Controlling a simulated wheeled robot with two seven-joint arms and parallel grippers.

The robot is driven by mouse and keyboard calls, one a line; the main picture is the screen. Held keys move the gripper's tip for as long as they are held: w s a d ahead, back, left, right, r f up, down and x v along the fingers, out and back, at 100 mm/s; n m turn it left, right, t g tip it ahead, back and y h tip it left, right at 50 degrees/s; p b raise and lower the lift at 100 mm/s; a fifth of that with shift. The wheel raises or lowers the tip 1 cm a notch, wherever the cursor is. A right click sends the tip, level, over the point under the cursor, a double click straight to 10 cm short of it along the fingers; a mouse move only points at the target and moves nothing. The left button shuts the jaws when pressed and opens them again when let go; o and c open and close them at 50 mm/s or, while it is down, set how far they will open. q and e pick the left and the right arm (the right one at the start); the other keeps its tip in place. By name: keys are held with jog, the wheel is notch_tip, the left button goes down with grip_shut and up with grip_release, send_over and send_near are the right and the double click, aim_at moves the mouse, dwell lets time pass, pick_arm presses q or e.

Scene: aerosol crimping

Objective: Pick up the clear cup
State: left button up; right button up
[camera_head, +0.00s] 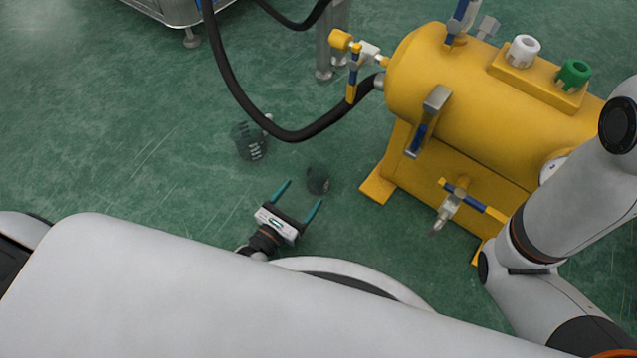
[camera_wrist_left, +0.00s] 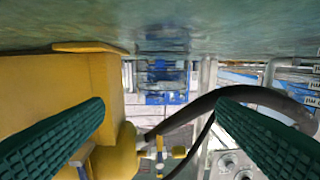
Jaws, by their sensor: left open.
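Two see-through cups stand on the green floor in the head view. The larger one is a graduated beaker (camera_head: 250,141) with white marks, below the black hose. The smaller one is a dark-looking small cup (camera_head: 317,180) to its lower right. I cannot tell which one is the clear cup. My left gripper (camera_head: 305,191) is open, its two green fingers pointing up toward the small cup, which is close by the fingertips. Nothing shows held between the fingers in the left wrist view (camera_wrist_left: 160,105). No cup is clearly made out there. My right gripper is not in view.
A yellow tank machine (camera_head: 480,95) with valves and a foot plate stands to the right of the cups. A thick black hose (camera_head: 300,132) hangs from the tank past the beaker. The floor (camera_head: 110,140) on the left is clear.

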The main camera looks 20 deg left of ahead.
aim_at(311, 183)
pick_arm(q)
jog(key=b+x, duration=0.1)
jog(key=x, duration=0.2)
jog(key=shift+w+f, duration=0.1)
jog(key=shift+w, duration=0.05)
jog(key=b+x, duration=0.3)
jog(key=x, duration=0.2)
jog(key=shift+w, duration=0.15)
jog(key=c, duration=1.1)
